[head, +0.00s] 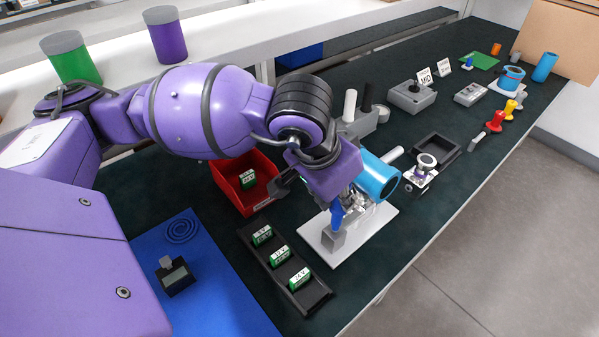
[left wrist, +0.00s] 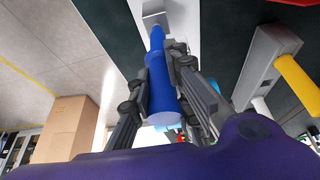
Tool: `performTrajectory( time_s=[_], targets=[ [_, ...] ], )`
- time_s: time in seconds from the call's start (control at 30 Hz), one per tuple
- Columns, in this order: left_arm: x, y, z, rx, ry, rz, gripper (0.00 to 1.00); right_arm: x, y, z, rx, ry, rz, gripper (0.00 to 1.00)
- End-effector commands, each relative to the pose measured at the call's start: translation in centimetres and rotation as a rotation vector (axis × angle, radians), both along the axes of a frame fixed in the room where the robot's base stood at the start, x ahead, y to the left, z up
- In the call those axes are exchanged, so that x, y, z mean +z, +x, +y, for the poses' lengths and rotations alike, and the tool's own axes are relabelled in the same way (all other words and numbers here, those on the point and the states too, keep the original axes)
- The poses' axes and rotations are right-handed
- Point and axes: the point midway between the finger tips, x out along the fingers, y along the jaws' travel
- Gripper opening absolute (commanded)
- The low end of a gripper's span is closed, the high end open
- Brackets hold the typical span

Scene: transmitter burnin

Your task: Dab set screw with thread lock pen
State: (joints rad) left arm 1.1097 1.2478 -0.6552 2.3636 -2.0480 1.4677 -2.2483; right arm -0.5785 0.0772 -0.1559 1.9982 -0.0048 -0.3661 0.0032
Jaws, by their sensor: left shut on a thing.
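My left gripper (head: 347,205) reaches down over a white base plate (head: 377,230). It is shut on a blue pen (head: 336,216), which points down at a grey block (head: 334,240) on the plate. In the left wrist view the pen (left wrist: 160,85) sits between both fingers, its narrow end at the grey block (left wrist: 156,19). I cannot tell whether the tip is in the block or just above it. A light-blue cylinder (head: 379,177) lies tilted right behind the gripper, partly hidden by it. I cannot make out a set screw. My right gripper is not in view.
A black tray (head: 316,297) with green-and-white blocks and a red bin (head: 228,180) stand left of the plate. A blue mat (head: 215,290) carries a small dark device (head: 175,277). A small white stand (head: 419,176) and black tray (head: 440,148) lie to the right.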

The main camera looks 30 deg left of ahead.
Motion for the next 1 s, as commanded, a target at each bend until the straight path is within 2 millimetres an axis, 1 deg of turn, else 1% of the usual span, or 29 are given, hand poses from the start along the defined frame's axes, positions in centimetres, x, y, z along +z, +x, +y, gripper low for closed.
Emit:
performTrajectory(
  time_s=[0.23, 0.53, 0.73, 1.0],
  targets=[
    [0.0, 0.1, 0.0, -0.001, 0.001, -0.001, 0.0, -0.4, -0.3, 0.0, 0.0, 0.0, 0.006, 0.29],
    [0.1, 0.0, 0.0, -0.001, 0.001, 0.0, 0.0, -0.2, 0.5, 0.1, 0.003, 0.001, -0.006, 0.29],
    [1.8, 0.1, 0.0, 0.0, 0.001, -0.004, 0.0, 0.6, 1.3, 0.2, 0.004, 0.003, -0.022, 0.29],
    [4.1, 0.1, 0.0, -0.001, 0.001, -0.006, 0.0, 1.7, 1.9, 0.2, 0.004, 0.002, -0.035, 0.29]
  ],
)
